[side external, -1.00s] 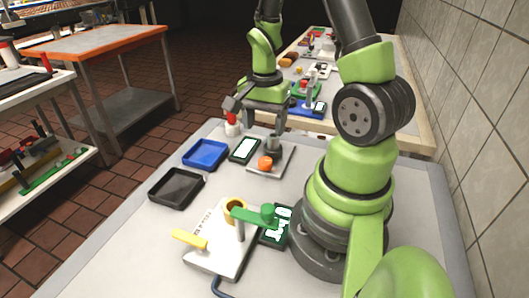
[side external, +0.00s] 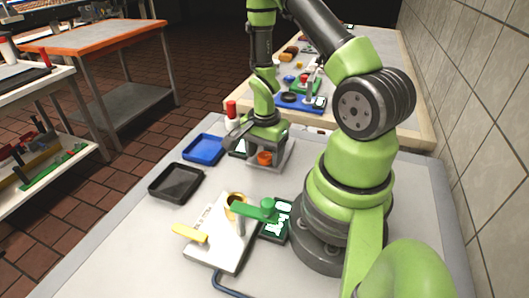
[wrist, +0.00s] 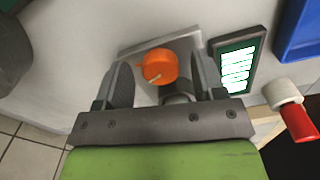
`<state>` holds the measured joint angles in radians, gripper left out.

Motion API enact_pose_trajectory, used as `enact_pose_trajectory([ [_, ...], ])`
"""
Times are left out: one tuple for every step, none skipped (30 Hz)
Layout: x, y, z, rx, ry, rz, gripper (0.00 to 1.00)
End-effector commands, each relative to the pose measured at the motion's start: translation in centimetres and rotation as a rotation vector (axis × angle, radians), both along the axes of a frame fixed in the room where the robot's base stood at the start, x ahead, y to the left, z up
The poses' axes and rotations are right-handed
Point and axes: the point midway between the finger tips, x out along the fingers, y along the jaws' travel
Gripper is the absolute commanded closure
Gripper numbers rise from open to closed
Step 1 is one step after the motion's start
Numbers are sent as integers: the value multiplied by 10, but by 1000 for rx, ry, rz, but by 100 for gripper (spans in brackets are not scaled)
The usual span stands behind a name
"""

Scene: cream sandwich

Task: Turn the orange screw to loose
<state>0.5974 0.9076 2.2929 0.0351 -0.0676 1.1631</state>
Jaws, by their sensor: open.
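The orange screw (side external: 264,158) is a round orange knob on a grey metal plate (side external: 284,163) at the far side of the table. In the wrist view the orange screw (wrist: 160,66) shows between my two open fingers, nearer their tips, with a pale mark on its face. My gripper (side external: 255,152) is low over the plate; in the wrist view my gripper (wrist: 160,80) is open and holds nothing. I cannot tell whether a finger touches the screw. A grey cylinder (wrist: 178,98) beside the screw is partly hidden by the gripper.
A dark-framed display (wrist: 237,65) stands close to the plate. A red-and-white bottle (wrist: 290,108) is near it. A blue tray (side external: 204,150) and a black tray (side external: 176,183) lie left. A white machine (side external: 222,236) with a green lever (side external: 254,210) stands in front.

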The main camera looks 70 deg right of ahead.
Motion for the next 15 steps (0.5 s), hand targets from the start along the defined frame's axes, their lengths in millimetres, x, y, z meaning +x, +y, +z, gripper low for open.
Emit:
enact_pose_trajectory([
  [0, 0, -1, 0, 1, 0, 37],
  [0, 0, -2, 0, 1, 0, 37],
  [0, 0, -2, 0, 0, 0, 37],
  [0, 0, -2, 0, 0, 0, 37],
  [0, 0, -2, 0, 0, 0, 37],
  [0, 0, -2, 0, 0, 0, 37],
  [0, 0, -2, 0, 0, 0, 37],
  [0, 0, -2, 0, 0, 0, 37],
  [0, 0, -2, 0, 0, 0, 39],
  [0, 0, -2, 0, 0, 0, 46],
  [0, 0, -2, 0, 0, 0, 53],
  [0, 0, -2, 0, 0, 0, 62],
  [0, 0, -2, 0, 0, 0, 69],
  [0, 0, -2, 0, 0, 0, 76],
  [0, 0, -2, 0, 0, 0, 85],
])
